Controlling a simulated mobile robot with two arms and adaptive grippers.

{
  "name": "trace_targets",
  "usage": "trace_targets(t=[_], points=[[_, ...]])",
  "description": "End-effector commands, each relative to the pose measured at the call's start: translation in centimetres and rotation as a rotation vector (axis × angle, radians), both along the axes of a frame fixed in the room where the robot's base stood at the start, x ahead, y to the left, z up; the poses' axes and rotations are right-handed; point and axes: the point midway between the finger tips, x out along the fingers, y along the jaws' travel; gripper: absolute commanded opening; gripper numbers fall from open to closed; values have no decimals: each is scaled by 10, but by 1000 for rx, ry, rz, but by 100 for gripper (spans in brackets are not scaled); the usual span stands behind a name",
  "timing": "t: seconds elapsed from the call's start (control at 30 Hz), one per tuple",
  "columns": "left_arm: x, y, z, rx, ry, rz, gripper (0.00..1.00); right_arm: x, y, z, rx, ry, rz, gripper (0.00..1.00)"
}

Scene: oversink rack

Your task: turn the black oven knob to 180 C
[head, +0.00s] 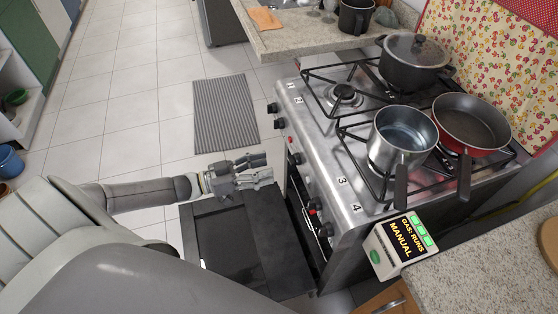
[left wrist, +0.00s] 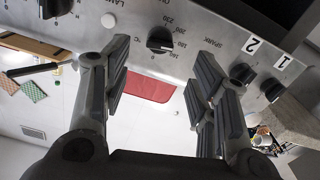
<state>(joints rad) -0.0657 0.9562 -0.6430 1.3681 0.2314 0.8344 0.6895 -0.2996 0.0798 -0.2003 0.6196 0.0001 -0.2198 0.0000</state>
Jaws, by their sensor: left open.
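The black oven knob (left wrist: 160,40) sits on the steel front panel, with temperature numbers and a °C mark printed around it in the left wrist view. I cannot tell for sure which number it points to. In the head view the knob (head: 298,158) shows small on the stove front. My left gripper (head: 268,172) is open and empty, pointing at the panel just left of the knob in the head view. In the left wrist view its fingers (left wrist: 160,82) stand on either side of the knob's line, apart from it.
The black oven door (head: 225,240) is folded down below my left gripper. Burner knobs (left wrist: 243,73) flank the oven knob. A steel pot (head: 402,135), a red pan (head: 472,120) and a dark lidded pot (head: 412,65) stand on the stove (head: 310,125). A striped mat (head: 225,110) lies on the floor.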

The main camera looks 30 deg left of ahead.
Motion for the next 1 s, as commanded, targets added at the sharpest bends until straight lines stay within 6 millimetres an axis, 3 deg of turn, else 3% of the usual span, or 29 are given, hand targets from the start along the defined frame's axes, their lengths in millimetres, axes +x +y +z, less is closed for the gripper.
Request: trace_targets(t=[0.1, 0.3, 0.9, 1.0], points=[[-18, 15, -1, 1, 3, 0, 54, 0, 0, 0, 0, 0, 0, 0], [-32, 29, 0, -1, 1, 1, 54, 0, 0, 0, 0, 0, 0, 0], [-34, 31, 0, -1, -1, 1, 54, 0, 0, 0, 0, 0, 0, 0], [-33, 32, -7, 11, 6, 16, 54, 0, 0, 0, 0, 0, 0, 0]])
